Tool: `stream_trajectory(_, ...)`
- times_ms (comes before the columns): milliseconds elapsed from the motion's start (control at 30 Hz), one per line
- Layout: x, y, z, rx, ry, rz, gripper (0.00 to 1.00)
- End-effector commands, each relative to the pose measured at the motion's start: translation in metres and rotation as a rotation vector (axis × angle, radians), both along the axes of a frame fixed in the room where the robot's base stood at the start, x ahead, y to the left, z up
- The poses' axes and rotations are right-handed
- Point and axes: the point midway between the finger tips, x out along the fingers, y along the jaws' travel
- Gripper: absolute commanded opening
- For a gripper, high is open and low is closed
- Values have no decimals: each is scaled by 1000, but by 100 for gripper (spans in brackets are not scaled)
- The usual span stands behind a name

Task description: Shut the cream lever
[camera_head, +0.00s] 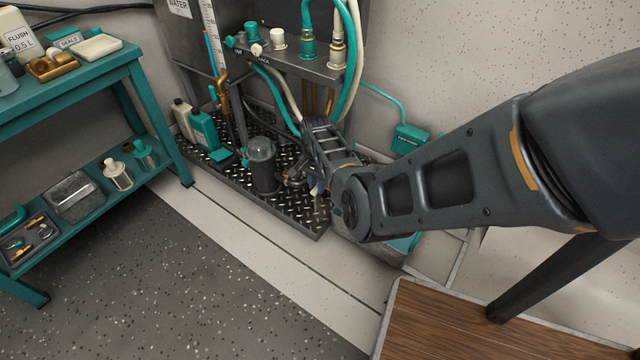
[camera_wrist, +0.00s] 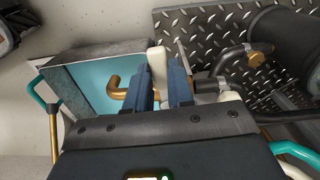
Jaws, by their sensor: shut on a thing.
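The cream lever (camera_wrist: 157,62) shows in the wrist view as a flat pale bar standing up between my two blue-grey fingers. My gripper (camera_wrist: 165,88) is shut on it, with one finger on each side. The lever's lower part is hidden behind my gripper. A dark pipe fitting (camera_wrist: 207,86) lies just right of the fingers, and a brass hooked spout (camera_wrist: 118,88) lies to the left. In the head view, my forearm and wrist cover most of this spot, and I cannot make out the lever clearly there.
A teal-lined metal tub (camera_wrist: 92,82) lies left of the fingers. A dark cylinder (camera_head: 263,165) stands on the tread-plate platform (camera_head: 305,218). Teal and cream hoses hang from the rack (camera_head: 290,62) above. A teal bench (camera_head: 95,75) stands left; the floor before it is clear.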

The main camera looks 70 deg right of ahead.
Motion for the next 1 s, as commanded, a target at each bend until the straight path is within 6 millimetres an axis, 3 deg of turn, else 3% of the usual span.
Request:
stream_trajectory(667,4,-2,0,-1,-2,-73,0)
stream_trajectory(700,4,-2,0,-1,-2,-73,26)
stream_trajectory(933,4,-1,0,-1,-1,-71,48)
stream_trajectory(1000,4,-1,0,-1,-1,-70,48)
